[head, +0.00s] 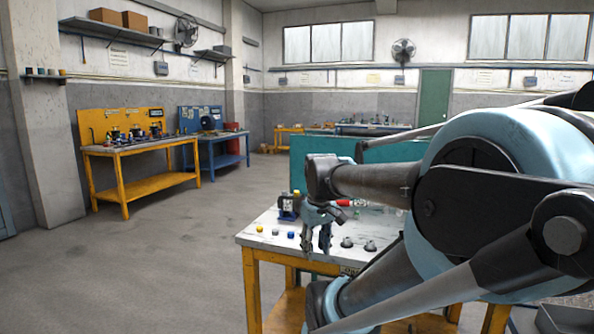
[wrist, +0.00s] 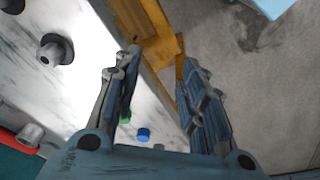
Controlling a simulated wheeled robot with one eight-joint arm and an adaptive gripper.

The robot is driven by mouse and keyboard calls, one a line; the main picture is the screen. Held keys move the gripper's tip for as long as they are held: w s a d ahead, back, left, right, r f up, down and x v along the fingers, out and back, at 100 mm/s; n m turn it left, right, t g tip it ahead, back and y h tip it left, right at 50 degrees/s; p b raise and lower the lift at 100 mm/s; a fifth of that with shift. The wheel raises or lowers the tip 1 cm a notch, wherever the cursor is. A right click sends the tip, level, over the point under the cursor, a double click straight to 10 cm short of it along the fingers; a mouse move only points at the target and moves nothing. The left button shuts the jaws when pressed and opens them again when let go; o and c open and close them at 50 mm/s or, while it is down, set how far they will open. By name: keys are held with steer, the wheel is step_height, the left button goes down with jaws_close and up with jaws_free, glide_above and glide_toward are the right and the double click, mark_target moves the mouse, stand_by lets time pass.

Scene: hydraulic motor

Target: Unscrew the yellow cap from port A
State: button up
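A small dark blue hydraulic motor (head: 288,207) stands on the white-topped table, left of and behind my gripper in the head view. A small yellow cap-like piece (head: 259,229) lies at the table's left side. My gripper (head: 315,249) points down over the front part of the table. In the wrist view my gripper (wrist: 158,60) has its fingers spread with nothing between them. The motor is not seen in the wrist view.
The white tabletop (head: 315,262) carries a blue cap (head: 291,234), which also shows in the wrist view (wrist: 143,134), near a green piece (wrist: 126,118). Two grey fittings (head: 346,242) (head: 370,245) stand right of my gripper. A red-ended object (head: 343,203) lies behind. Floor at left is clear.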

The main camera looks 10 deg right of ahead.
steer(key=w+r+n+g, duration=0.1)
steer(key=w+r+n, duration=0.7)
steer(key=w+r, duration=0.6)
step_height(320, 180, up, 3)
steer(key=n, duration=0.6)
glide_above(297, 193)
steer(key=w, duration=0.1)
steer(key=shift+g, duration=0.4)
steer(key=shift+w+f, duration=0.15)
steer(key=shift+f, duration=4.1)
jaws_close()
steer(key=shift+n, duration=0.3)
steer(key=shift+n, duration=1.1)
